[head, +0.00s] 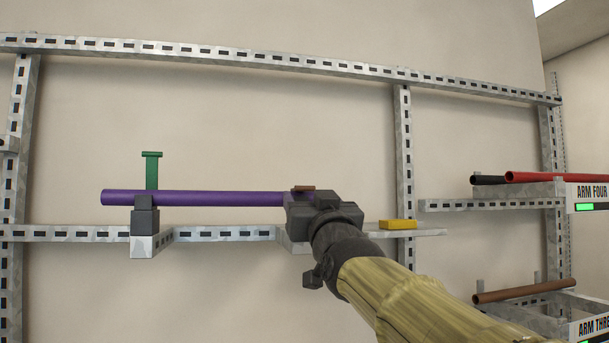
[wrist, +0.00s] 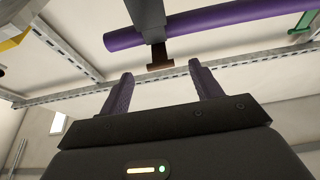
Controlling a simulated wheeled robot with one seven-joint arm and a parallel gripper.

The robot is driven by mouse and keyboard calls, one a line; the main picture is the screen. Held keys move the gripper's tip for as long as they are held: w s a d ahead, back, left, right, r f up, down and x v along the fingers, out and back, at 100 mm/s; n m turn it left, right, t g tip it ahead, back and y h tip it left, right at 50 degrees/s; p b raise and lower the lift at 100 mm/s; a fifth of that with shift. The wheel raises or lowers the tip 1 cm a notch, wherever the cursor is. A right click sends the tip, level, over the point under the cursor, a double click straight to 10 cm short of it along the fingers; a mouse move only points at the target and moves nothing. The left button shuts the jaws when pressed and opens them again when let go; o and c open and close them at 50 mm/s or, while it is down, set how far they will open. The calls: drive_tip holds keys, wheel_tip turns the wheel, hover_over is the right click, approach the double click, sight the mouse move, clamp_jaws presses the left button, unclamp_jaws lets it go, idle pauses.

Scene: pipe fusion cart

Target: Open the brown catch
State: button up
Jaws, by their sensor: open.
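The brown catch (head: 303,188) shows in the head view as a small flat piece just above the right part of the purple pipe (head: 210,198), mostly hidden behind my gripper (head: 300,206). In the wrist view the brown catch (wrist: 159,58) is a T-shaped piece beside a grey block, close to the purple pipe (wrist: 215,22). My gripper (wrist: 161,69) is open and empty. The catch's crossbar appears between and beyond its fingertips; I cannot tell whether they touch. A green catch (head: 151,170) stands upright by the pipe's left end, above a dark block.
A yellow block (head: 397,224) sits on the rail right of my gripper. Slotted metal rails (head: 225,233) and posts (head: 404,120) frame the wall. Shelves with a red pipe (head: 560,177) and a brown pipe (head: 525,291) stand at the right. Wall space above the pipe is clear.

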sight(304, 187)
drive_tip(key=p+x, duration=0.3)
drive_tip(key=x, duration=0.2)
drive_tip(key=shift+w+r+p, duration=0.25)
drive_tip(key=shift+p, duration=0.15)
drive_tip(key=shift+w+a+r+p, duration=0.1)
drive_tip(key=shift+w+a+p, duration=0.15)
drive_tip(key=shift+w, duration=0.3)
drive_tip(key=c, duration=1.3)
drive_tip(key=shift+d, duration=0.1)
